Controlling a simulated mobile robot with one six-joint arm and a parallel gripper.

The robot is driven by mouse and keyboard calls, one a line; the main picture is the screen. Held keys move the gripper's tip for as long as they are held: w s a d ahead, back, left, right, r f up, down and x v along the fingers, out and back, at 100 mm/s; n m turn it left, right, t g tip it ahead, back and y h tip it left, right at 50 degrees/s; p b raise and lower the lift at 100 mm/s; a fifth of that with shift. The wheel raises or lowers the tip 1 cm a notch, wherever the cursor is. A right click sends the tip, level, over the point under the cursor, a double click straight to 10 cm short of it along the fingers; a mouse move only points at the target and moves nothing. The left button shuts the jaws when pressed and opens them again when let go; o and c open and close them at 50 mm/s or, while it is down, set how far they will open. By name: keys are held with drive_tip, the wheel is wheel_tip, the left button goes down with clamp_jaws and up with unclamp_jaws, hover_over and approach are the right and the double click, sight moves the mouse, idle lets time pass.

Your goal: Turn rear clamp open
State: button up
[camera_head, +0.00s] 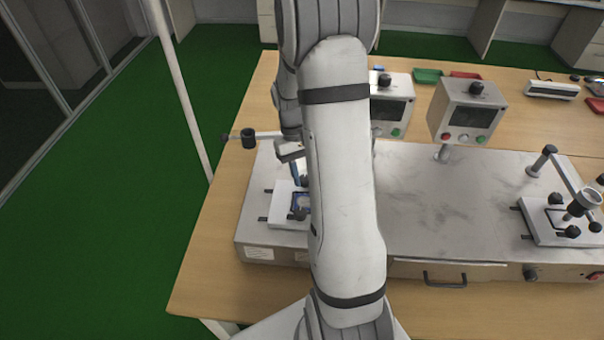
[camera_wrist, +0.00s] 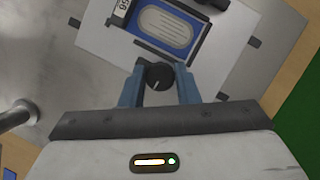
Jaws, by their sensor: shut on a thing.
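The rear clamp's black knob (camera_wrist: 158,76) sits between the two blue fingers of my gripper (camera_wrist: 159,70) in the wrist view, and they are shut on it. A white line marks the knob's face. Beside it, a blue-framed part (camera_wrist: 166,27) with a grey oval window lies on a white plate (camera_wrist: 213,62). A second black knob (camera_wrist: 214,4) shows at the top edge. In the head view, my gripper (camera_head: 296,172) is over the left station's white plate (camera_head: 281,205), and my arm hides the station's right side.
A metal bench unit (camera_head: 440,200) carries the stations on a wooden table (camera_head: 208,270). A lever arm (camera_head: 248,137) reaches out at the left near my gripper. A control box (camera_head: 467,110) stands behind. A right station (camera_head: 540,222) has its own clamps and lever.

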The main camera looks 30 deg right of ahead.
drive_tip(key=shift+w+r+n, duration=0.15)
drive_tip(key=shift+n, duration=0.25)
drive_tip(key=shift+d, duration=0.1)
drive_tip(key=o, duration=1)
drive_tip(key=shift+c, duration=0.2)
drive_tip(key=b+v, duration=0.1)
drive_tip(key=v, duration=0.6)
drive_tip(key=shift+r, duration=0.3)
